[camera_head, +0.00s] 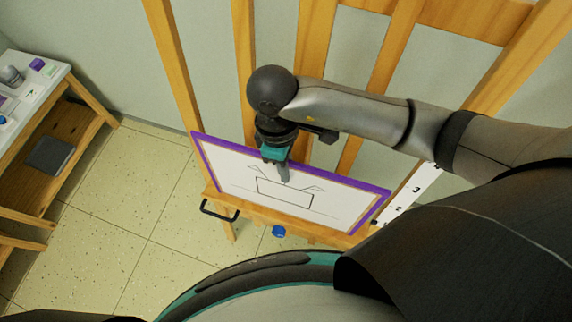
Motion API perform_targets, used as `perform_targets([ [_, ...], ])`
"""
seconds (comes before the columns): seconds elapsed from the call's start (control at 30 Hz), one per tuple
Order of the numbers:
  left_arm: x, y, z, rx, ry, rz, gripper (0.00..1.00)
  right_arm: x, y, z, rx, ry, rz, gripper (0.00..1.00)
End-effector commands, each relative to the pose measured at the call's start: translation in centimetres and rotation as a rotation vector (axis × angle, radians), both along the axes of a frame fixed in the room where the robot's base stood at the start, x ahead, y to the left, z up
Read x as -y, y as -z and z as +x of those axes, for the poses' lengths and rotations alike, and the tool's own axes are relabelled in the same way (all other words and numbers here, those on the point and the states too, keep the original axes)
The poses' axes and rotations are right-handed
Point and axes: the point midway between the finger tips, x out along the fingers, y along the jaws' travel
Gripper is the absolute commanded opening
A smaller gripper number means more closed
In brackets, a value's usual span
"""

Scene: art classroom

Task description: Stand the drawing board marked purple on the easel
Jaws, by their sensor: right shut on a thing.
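The drawing board with a purple border (235,177) stands on the ledge of the wooden easel (172,62), leaning back towards its uprights. Its white sheet carries a simple line drawing. My right gripper (282,172) comes down over the board's upper edge, near its middle, and is shut on the board. The fingers cover part of the sheet and the top edge. The board's lower edge appears to sit along the ledge, but I cannot tell whether it fully rests there. My left gripper is not in view.
A white-topped table (45,85) with a wooden lower shelf stands at the far left, with small items on it. A black handle (219,212) and a blue knob (278,231) show at the easel's ledge. A numbered strip (413,193) is at the right. Tiled floor lies clear at left.

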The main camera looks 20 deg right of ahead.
Motion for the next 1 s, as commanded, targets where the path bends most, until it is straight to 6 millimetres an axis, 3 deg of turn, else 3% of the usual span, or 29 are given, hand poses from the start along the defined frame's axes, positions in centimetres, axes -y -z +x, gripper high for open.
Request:
perform_targets([
  [0.03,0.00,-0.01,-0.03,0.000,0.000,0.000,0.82,-0.03,-0.06,0.04,0.001,0.000,0.001,0.12],
  [0.33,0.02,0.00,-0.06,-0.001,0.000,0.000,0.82,-0.02,-0.03,0.01,0.001,0.000,0.001,0.45],
  [0.5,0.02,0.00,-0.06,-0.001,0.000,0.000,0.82,-0.03,-0.01,0.00,0.000,0.000,0.000,0.45],
  [0.73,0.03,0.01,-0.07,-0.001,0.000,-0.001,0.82,0.00,0.04,-0.04,-0.001,0.000,0.000,0.70],
  [1.0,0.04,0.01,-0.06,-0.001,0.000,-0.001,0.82,-0.01,0.02,-0.02,-0.001,0.000,0.001,0.70],
])
